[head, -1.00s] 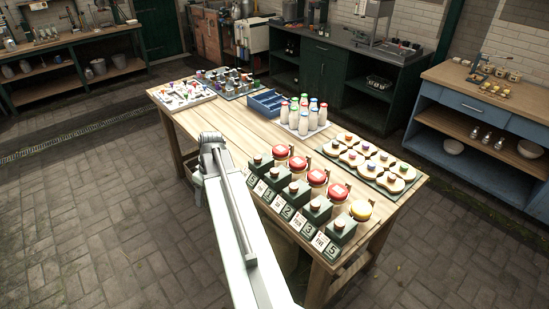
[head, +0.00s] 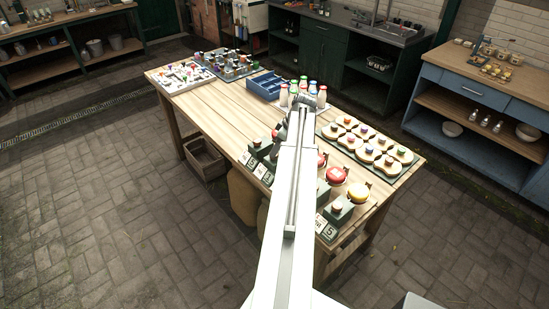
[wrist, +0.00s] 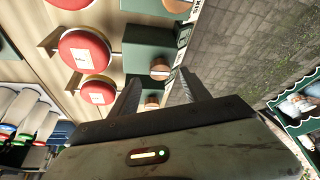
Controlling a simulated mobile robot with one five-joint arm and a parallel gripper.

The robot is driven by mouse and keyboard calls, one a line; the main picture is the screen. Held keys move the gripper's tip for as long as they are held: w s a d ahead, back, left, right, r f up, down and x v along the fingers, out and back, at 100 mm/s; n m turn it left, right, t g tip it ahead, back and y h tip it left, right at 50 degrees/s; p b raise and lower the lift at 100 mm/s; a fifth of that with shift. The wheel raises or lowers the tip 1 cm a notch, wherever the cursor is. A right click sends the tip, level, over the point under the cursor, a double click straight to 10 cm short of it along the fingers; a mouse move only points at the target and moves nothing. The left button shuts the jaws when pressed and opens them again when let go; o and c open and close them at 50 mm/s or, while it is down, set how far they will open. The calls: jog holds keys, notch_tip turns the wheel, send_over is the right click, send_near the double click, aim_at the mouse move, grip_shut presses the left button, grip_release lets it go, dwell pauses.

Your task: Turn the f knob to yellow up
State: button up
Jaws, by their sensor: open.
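My gripper (wrist: 162,78) is open and empty in the wrist view, with its two dark fingers apart in front of a row of green boxes (wrist: 150,48) with copper-coloured round knobs (wrist: 160,68). I cannot tell whether a finger touches a box. In the head view my arm reaches over the table and hides part of this row. A dark green board of cream double-lobed plates (head: 365,146) with small coloured knobs lies to the right of the arm. No letter f is readable, so I cannot tell which knob is f.
Bottles (head: 284,95) and a blue tray (head: 266,86) stand farther back. Boards of small pieces (head: 188,76) lie far left. The table's left middle (head: 215,108) is clear.

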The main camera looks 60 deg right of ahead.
jog(key=b+x, duration=0.2)
jog(key=x, duration=0.1)
jog(key=shift+w+f, duration=0.1)
jog(key=shift+f, duration=0.25)
jog(key=shift+r, duration=0.15)
grip_shut()
jog(key=shift+a, duration=0.1)
